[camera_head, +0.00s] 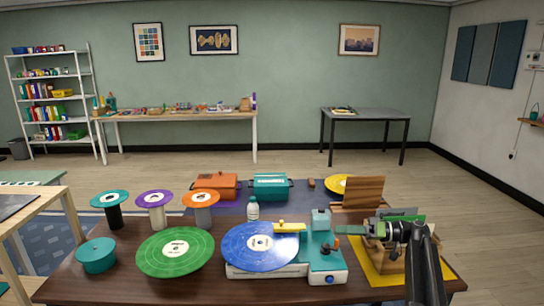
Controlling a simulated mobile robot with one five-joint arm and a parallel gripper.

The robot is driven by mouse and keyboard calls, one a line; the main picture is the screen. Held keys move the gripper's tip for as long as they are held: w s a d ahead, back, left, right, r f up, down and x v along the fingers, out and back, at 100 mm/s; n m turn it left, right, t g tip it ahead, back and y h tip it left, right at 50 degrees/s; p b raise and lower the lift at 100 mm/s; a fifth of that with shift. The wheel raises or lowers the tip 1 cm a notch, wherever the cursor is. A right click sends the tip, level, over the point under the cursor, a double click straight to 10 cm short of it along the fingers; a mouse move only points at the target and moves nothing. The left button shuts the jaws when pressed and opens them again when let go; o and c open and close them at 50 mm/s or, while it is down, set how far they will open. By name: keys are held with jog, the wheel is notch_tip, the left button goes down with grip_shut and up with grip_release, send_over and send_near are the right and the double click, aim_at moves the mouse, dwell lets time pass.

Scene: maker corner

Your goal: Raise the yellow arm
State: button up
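The yellow arm (290,227) is a short bar at the back of a white and teal record player (318,262). It lies level, and its left end reaches over the blue record (258,246). A small yellow knob stands on it near that end. My gripper (350,231) is at the right of the player, pointing left, apart from the yellow arm. Its fingers are small and seen side-on, so I cannot tell whether they are open or shut.
A green record (175,251) lies left. A bottle (253,209) stands behind. A wooden rack (391,258) is under my arm.

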jog(key=s+a+r+n+g+p, duration=0.1)
jog(key=s+a+g+p, duration=0.2)
jog(key=a, duration=0.9)
jog(key=s+a+f+g+h+p, duration=0.1)
jog(key=s+a+f+h+p, duration=0.45)
jog(key=s+a, duration=0.3)
jog(key=s+d+f+m+h+p, duration=0.1)
jog(key=s+d+f+m+h, duration=0.3)
jog(key=s+d+f+h, duration=0.25)
jog(key=s+d+f+m+h, duration=0.1)
jog(key=s+d+m+h, duration=0.1)
jog(key=d+m+h, duration=0.2)
jog(key=d, duration=0.3)
jog(key=shift+d+f+t+h, duration=0.15)
jog(key=shift+f+t+h, duration=0.15)
jog(key=shift+t, duration=0.1)
